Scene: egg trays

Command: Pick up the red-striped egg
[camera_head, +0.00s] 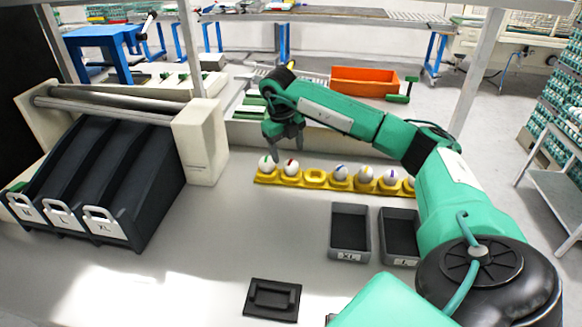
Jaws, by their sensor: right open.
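The red-striped egg (291,169) sits upright in the second slot from the left of the long yellow egg tray (315,183). To its left is an egg with a green stripe (265,163). My right gripper (286,152) is open and points down over the left end of the tray, close above and behind these two eggs. Its jaws look empty; whether a finger touches an egg cannot be told. My left gripper is out of view.
The tray's third slot is empty. Eggs striped blue (340,172), yellow and purple stand farther right. Two dark bins, one marked XL (350,232), lie in front. A black handled plate (273,299) lies nearer. A dark sorting rack (110,190) stands left.

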